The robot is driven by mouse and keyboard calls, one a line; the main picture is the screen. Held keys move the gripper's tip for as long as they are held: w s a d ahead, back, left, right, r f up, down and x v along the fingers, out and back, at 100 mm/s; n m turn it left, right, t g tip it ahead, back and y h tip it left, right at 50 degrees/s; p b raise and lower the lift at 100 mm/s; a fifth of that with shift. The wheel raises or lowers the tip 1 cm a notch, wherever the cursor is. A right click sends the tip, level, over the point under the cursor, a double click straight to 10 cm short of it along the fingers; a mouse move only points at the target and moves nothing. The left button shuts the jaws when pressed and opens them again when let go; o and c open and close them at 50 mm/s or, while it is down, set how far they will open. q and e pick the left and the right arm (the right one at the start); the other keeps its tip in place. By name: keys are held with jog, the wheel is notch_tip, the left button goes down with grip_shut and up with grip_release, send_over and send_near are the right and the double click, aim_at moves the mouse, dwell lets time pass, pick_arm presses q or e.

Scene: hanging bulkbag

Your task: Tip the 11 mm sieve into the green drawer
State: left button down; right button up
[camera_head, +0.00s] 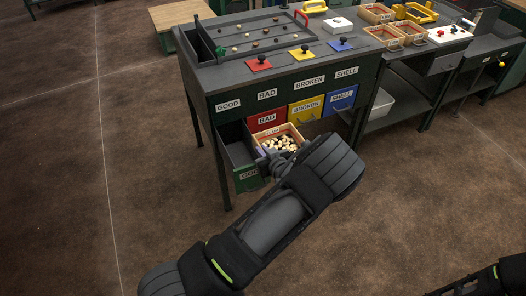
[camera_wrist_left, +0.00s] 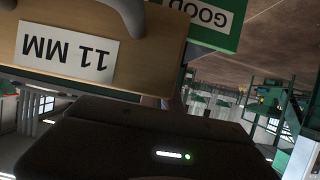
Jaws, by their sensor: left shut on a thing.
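The 11 mm sieve (camera_head: 297,131) is a wooden-walled box with pale pieces (camera_head: 283,144) in it. In the left wrist view its wall (camera_wrist_left: 145,57) carries an upside-down "11 MM" label. My left gripper (camera_head: 273,160) is shut on the sieve at its near side; the fingertips are mostly hidden. The sieve looks roughly level. The green drawer (camera_head: 247,178), labelled GOOD, is pulled out and looks empty where I see inside. The sieve is just right of it, in front of the red drawer. The drawer's green front also shows in the left wrist view (camera_wrist_left: 228,36).
Red (camera_head: 267,120), yellow (camera_head: 305,110) and blue (camera_head: 342,99) drawers are shut in the bench. A sorting tray (camera_head: 250,22) and colored knobs are on the bench top. Part of my right arm (camera_head: 512,270) shows at the lower right corner. The floor in front is clear.

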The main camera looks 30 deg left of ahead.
aim_at(254, 145)
pick_arm(q)
jog(key=shift+a+r, duration=0.15)
jog(key=shift+r, duration=0.05)
jog(key=shift+s+a+r+n+h+p, duration=0.1)
jog(key=shift+a+r+n+h+p, duration=0.15)
jog(key=shift+a+h, duration=0.15)
jog(key=shift+s+a+r+n+h+p, duration=0.15)
jog(key=shift+a+n+h+p, duration=0.1)
jog(key=shift+a+h, duration=0.15)
jog(key=shift+a+r+n+h, duration=0.25)
jog(key=shift+a+n+h, duration=0.05)
jog(key=shift+a+h, duration=0.2)
jog(key=shift+s+a+f+n+t+h+b, duration=0.25)
jog(key=shift+a+n+h+b, duration=0.7)
jog(key=shift+h+b, duration=2.55)
jog(key=shift+a+f+n+t+h+b, duration=0.3)
jog(key=shift+a+n+h+b, duration=0.6)
jog(key=shift+b, duration=5.35)
jog(key=shift+s+a+f+n+t+h+b, duration=0.15)
jog(key=shift+a+n+t+h+b, duration=0.95)
jog(key=shift+b, duration=3.75)
